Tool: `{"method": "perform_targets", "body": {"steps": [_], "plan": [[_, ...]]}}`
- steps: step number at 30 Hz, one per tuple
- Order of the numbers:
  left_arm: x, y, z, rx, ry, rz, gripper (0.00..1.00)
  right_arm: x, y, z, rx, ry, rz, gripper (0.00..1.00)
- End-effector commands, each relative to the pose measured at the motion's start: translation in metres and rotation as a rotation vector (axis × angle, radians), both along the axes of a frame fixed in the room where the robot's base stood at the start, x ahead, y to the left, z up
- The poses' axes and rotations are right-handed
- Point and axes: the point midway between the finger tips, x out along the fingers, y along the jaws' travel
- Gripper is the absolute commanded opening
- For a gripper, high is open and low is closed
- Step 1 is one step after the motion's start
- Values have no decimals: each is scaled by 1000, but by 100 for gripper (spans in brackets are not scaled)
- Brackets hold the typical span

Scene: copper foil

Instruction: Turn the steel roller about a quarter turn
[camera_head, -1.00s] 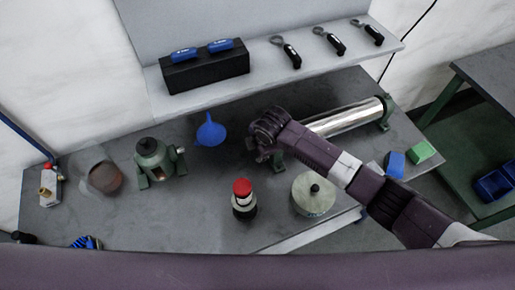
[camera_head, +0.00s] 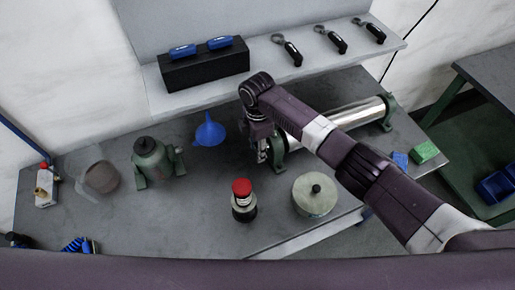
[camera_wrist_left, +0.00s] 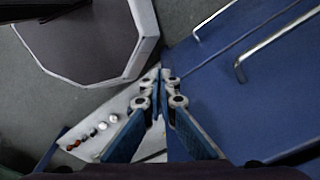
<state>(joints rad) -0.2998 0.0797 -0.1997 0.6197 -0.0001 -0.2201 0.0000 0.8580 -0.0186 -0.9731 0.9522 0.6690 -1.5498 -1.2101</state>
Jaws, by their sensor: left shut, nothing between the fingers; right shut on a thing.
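The steel roller (camera_head: 355,113) is a shiny cylinder lying across green end stands on the grey bench in the head view. Part of it is hidden behind my right forearm. My right gripper (camera_head: 263,150) points down at the roller's left end, beside the left green stand (camera_head: 279,157). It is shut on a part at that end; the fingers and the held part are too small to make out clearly. My left gripper (camera_wrist_left: 165,80) shows in the left wrist view, shut and empty, away from the roller.
A blue funnel (camera_head: 209,132), a green jack-like device (camera_head: 150,160), a red-capped bottle (camera_head: 243,201) and a round lidded pot (camera_head: 314,196) stand on the bench. A blue block (camera_head: 400,160) and a green block (camera_head: 425,151) lie at right. A shelf (camera_head: 310,62) runs behind.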

Motion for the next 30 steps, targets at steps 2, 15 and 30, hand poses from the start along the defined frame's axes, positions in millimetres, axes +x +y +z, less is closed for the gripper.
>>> {"method": "perform_targets", "body": {"steps": [2,15,30], "plan": [[0,0,0,0,0,0,0,0,-1,-1,-3,2,-1,9],[0,0,0,0,0,0,0,0,-1,-1,-1,0,0,51],[0,1,0,1,0,0,0,2,0,54,1,-5,1,51]]}}
